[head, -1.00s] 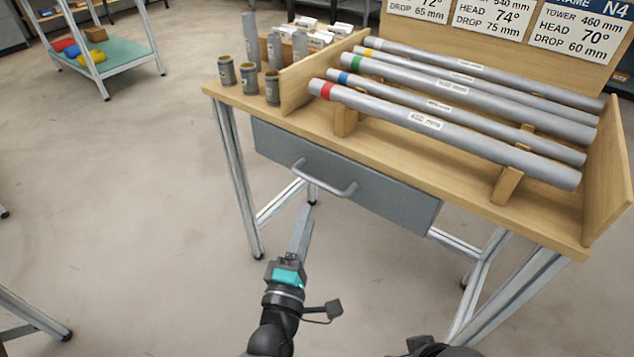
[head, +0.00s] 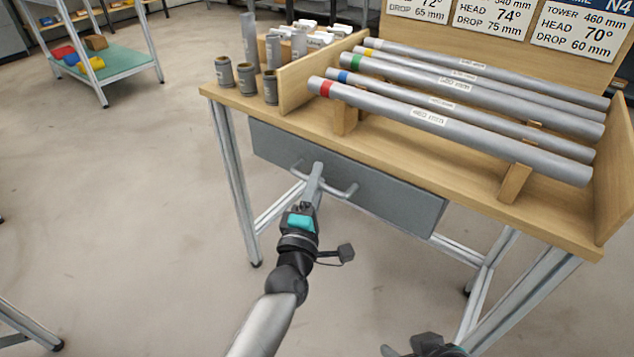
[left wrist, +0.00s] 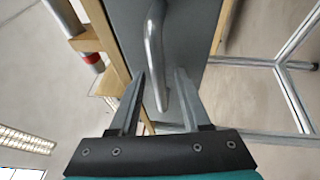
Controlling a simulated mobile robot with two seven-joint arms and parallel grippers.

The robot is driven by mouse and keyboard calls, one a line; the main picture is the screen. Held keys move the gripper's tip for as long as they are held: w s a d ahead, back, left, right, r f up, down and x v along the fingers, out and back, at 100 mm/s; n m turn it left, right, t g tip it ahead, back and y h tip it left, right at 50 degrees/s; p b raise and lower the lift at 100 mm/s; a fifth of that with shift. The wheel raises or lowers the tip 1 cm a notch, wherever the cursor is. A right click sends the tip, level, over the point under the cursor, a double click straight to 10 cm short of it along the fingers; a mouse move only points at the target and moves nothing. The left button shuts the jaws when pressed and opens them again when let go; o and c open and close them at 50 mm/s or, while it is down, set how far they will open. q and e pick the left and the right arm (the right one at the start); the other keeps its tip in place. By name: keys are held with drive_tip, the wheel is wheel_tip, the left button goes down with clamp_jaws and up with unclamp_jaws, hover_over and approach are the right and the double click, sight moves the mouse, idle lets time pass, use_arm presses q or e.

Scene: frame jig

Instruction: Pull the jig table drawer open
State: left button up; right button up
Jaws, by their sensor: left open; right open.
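The grey drawer (head: 388,198) sits under the wooden top of the jig table (head: 225,96), and its front looks flush with the table. Its bar handle (head: 343,192) runs along the front. My left gripper (head: 316,170) is at the handle, its fingers covering the handle's middle in the head view. In the left wrist view the handle (left wrist: 154,55) passes between the two open fingers of the left gripper (left wrist: 160,82). I cannot tell whether a finger touches it. My right gripper (head: 430,346) shows only in part at the bottom edge of the head view, apart from the table.
Several grey tubes with coloured bands (head: 450,115) lie on the rack on the table. Table legs (head: 238,185) stand either side below the drawer. The floor in front is clear; a shelf cart (head: 115,62) stands far left.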

use_arm(q)
drive_tip(key=shift+c, duration=0.3)
clamp_jaws()
idle(1.0)
